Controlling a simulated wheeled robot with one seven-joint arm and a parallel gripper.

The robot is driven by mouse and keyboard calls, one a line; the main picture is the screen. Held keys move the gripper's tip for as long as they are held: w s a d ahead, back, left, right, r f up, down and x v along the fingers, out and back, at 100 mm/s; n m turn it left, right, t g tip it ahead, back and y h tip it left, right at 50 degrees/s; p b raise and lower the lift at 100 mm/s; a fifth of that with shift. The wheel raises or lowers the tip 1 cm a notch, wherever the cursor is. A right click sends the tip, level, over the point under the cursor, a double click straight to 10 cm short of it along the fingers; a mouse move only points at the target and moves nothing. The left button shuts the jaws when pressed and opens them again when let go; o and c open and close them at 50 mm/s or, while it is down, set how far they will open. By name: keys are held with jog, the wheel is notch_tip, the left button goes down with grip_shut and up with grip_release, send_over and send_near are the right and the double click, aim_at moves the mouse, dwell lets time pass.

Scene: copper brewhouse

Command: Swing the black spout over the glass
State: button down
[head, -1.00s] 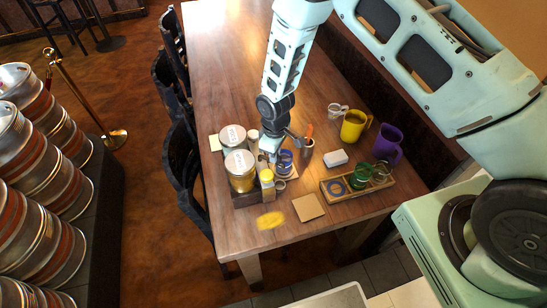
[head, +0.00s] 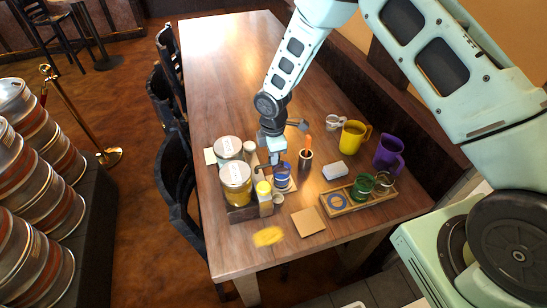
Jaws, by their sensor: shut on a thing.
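My gripper (head: 273,160) points down between the large jars and the blue glass, shut on a thin dark part that looks like the black spout (head: 259,168). The fingers hide much of the spout, and I cannot tell whether its tip is over the glass. The blue glass (head: 283,180) stands just right of and below my gripper on a pale coaster. A lidded jar with yellow contents (head: 237,188) stands left of the gripper, with a second jar (head: 228,150) behind it.
A yellow-capped bottle (head: 265,198) stands close in front of the gripper. An orange-handled tool stands in a dark cup (head: 305,161). The table's far part is clear.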

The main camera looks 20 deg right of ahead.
jog(key=shift+w, duration=0.15)
dwell(0.3)
jog(key=c, duration=1.7)
grip_release()
notch_tip(320, 180, up, 18)
jog(key=b, duration=0.3)
jog(key=shift+f, duration=0.25)
